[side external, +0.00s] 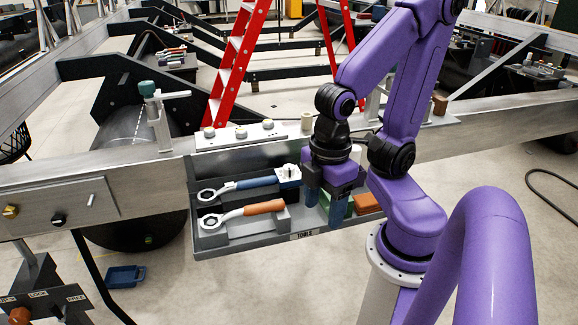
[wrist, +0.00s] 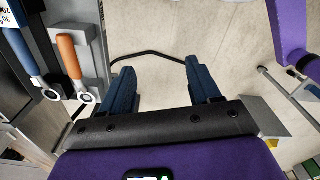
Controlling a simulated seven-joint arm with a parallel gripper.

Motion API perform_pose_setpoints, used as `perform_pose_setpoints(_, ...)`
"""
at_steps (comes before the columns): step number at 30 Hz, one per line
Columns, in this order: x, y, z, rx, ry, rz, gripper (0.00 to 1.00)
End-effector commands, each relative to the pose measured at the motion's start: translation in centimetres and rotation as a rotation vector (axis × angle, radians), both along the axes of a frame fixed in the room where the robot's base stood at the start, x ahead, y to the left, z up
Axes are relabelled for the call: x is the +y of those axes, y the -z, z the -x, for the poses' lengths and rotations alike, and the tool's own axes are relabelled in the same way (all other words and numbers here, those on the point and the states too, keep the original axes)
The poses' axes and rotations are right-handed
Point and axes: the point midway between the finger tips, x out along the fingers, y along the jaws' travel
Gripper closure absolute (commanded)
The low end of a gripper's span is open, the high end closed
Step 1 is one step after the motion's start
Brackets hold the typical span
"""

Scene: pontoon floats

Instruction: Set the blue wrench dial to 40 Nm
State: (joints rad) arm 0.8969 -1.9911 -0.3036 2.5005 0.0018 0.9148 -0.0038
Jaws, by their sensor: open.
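The blue-handled wrench (side external: 250,183) lies in the grey tool tray, its ring head to the left and a white block with dark marks (side external: 289,173) at its right end. In the wrist view the blue wrench (wrist: 32,55) is at the far left, with the white marked block (wrist: 6,14) cut off by the corner. I cannot read a dial setting. My gripper (side external: 325,212) points down at the tray's right part, right of the white block. Its blue fingers are apart, with only floor visible between them in the wrist view (wrist: 161,82).
An orange-handled wrench (side external: 250,211) lies in front of the blue one. The tray (side external: 240,247) hangs on a metal beam (side external: 80,170). Green and orange blocks (side external: 366,203) sit at its right. A shelf with round knobs (side external: 240,133) is behind.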

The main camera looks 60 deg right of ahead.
Motion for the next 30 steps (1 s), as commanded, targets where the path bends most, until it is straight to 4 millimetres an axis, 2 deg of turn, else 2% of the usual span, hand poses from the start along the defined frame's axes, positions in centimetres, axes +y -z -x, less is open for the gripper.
perform_pose_setpoints(5,-0.2,-0.6,-2.2,-0.001,0.030,0.003,0.39)
perform_pose_setpoints(10,-1.4,-1.7,-6.4,-0.002,0.076,0.008,0.39)
perform_pose_setpoints(14,-3.1,-2.5,-9.6,-0.002,0.107,0.013,0.39)
perform_pose_setpoints(18,-5.6,-3.4,-12.7,0.000,0.144,0.017,0.39)
perform_pose_setpoints(23,-9.3,-4.4,-15.8,0.004,0.185,0.022,0.39)
perform_pose_setpoints(30,-16.3,-5.9,-18.7,0.010,0.247,0.025,0.39)
